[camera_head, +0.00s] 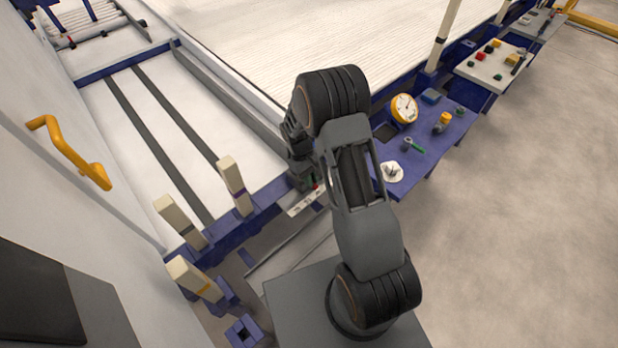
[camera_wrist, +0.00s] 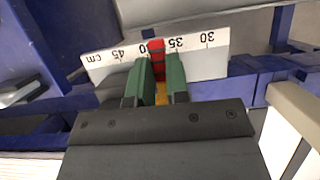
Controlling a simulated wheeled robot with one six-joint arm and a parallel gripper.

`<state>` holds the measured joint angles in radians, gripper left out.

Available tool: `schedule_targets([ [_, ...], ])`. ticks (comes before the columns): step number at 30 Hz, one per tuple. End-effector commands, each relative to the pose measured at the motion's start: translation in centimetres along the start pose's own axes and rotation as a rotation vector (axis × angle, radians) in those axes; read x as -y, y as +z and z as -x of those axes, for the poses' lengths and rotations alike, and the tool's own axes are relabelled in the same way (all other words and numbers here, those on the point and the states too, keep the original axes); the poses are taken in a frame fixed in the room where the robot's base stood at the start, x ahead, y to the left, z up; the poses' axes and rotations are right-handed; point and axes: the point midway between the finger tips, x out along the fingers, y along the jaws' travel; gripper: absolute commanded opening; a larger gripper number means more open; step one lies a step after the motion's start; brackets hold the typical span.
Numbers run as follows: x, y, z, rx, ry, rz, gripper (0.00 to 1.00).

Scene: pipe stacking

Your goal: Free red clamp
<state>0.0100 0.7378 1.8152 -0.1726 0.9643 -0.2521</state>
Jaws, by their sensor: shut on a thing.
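The red clamp (camera_wrist: 156,47) sits on a white ruler (camera_wrist: 212,62) marked in cm, close to the 40 mark, in the wrist view. My gripper (camera_wrist: 160,66) has two green fingers, one on each side of the clamp, and is shut on it. A yellow-orange part (camera_wrist: 162,94) shows between the fingers below the red. In the head view my arm covers most of this spot; a bit of the red clamp (camera_head: 315,186) and the ruler (camera_head: 303,201) show beside my gripper. The clamp's lower part is hidden by the fingers.
A blue side table (camera_head: 433,150) to the right holds a yellow gauge (camera_head: 404,108) and small items. Cream posts (camera_head: 235,186) stand on the left along the blue frame (camera_head: 262,208). In the wrist view a cream post (camera_wrist: 292,125) is at lower right. Open floor lies far right.

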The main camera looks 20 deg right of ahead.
Motion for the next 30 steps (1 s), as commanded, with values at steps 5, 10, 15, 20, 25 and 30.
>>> schedule_targets([
  [5,-0.14,-0.08,0.09,-0.003,0.014,0.031,0.00],
  [10,-0.20,-0.10,0.08,-0.003,0.019,0.042,0.00],
  [15,-0.22,-0.11,0.08,-0.004,0.020,0.044,0.00],
  [20,-0.23,-0.12,0.08,-0.004,0.020,0.045,0.18],
  [25,-0.21,-0.08,0.06,-0.003,0.018,0.042,0.34],
  [30,-0.20,-0.06,0.03,-0.002,0.017,0.040,0.41],
])
